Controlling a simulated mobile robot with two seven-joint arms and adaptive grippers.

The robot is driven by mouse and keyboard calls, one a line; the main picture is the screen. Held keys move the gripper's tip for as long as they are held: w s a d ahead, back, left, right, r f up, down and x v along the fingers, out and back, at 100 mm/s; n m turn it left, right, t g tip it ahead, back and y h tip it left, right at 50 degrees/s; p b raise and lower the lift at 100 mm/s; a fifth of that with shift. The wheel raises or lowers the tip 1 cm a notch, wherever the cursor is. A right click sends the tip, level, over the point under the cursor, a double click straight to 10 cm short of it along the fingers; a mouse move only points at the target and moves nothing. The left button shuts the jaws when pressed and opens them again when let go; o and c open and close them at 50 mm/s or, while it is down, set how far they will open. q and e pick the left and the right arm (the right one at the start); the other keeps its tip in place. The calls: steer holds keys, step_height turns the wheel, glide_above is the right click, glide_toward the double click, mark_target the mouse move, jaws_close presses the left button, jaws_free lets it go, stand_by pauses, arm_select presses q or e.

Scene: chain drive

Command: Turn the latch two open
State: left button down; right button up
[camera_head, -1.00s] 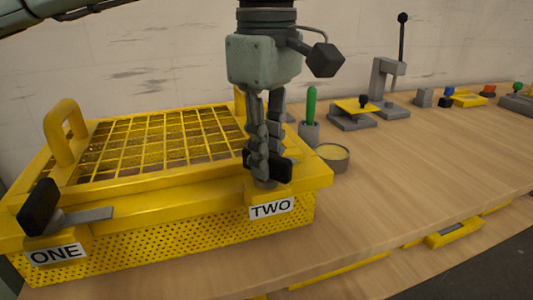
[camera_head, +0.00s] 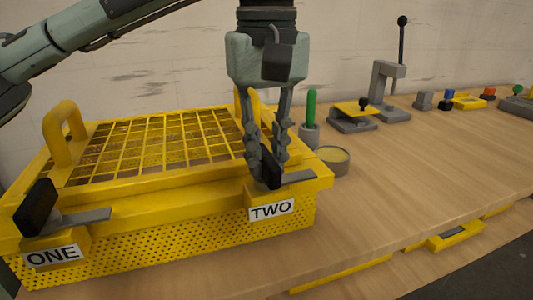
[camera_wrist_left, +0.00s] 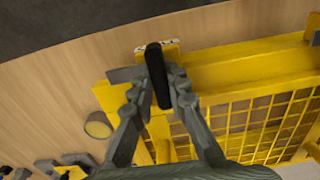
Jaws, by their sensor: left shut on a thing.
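Latch two is a black handle (camera_head: 271,167) with a flat grey bar (camera_head: 300,176), mounted above the label TWO (camera_head: 271,210) at the right front corner of the yellow guard box (camera_head: 150,215). My left gripper (camera_head: 266,180) points down with its fingers on both sides of the black handle and is shut on it. The left wrist view shows the handle (camera_wrist_left: 157,75) between the two fingers. The grey bar points right in the head view, along the box front. Latch one (camera_head: 40,207) sits at the left front corner, its grey bar also pointing right. My right gripper is not seen.
The yellow mesh lid (camera_head: 160,140) carries a yellow loop handle (camera_head: 63,132). Right of the box stand a round grey cup (camera_head: 333,160), a green-handled tool (camera_head: 311,105) and a grey lever press (camera_head: 388,90). The wooden bench top (camera_head: 430,170) is clear at the front right.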

mark_target(266, 155)
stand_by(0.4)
arm_select(q)
steer(key=c, duration=1.5)
jaws_free()
step_height(266, 155, up, 12)
steer(key=shift+r, duration=0.1)
